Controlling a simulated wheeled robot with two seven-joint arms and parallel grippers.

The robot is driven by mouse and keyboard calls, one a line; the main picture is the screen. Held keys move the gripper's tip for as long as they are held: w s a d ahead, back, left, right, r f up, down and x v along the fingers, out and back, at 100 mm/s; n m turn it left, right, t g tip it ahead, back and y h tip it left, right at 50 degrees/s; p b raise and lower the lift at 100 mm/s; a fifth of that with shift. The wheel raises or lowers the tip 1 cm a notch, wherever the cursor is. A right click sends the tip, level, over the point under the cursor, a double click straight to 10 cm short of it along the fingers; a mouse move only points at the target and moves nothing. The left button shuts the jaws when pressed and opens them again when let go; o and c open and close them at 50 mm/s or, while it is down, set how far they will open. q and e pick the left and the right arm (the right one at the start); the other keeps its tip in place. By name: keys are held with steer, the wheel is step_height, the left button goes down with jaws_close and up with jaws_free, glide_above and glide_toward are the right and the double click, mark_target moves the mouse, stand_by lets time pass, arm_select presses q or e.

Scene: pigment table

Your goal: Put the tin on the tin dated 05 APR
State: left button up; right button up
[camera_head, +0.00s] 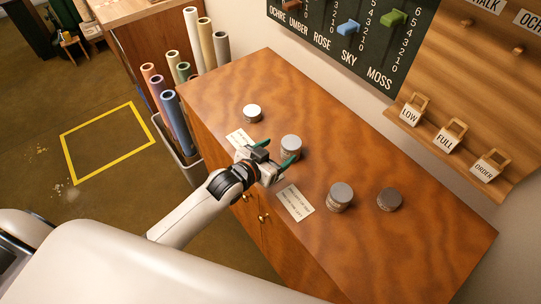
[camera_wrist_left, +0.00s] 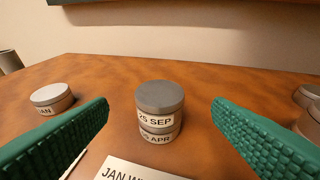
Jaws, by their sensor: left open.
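In the left wrist view, a grey-lidded tin labelled 25 SEP (camera_wrist_left: 160,98) sits on top of a tin whose partly hidden label ends in 5 APR (camera_wrist_left: 158,137). The two-tin stack (camera_head: 291,147) stands upright on the wooden table in the head view. My left gripper (camera_head: 275,154) is open, with its green fingers spread to either side of the stack and apart from it. Nothing is held. My right gripper is not in view.
A tin labelled JAN (camera_wrist_left: 52,98) stands apart at the left. Towards the table's right stand a taller tin or stack (camera_head: 340,197) and a low tin (camera_head: 389,199). Two white cards (camera_head: 295,203) lie near the front edge. Rolled papers (camera_head: 176,120) stand beside the table.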

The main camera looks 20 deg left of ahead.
arm_select(q)
steer(key=shift+v, duration=1.25)
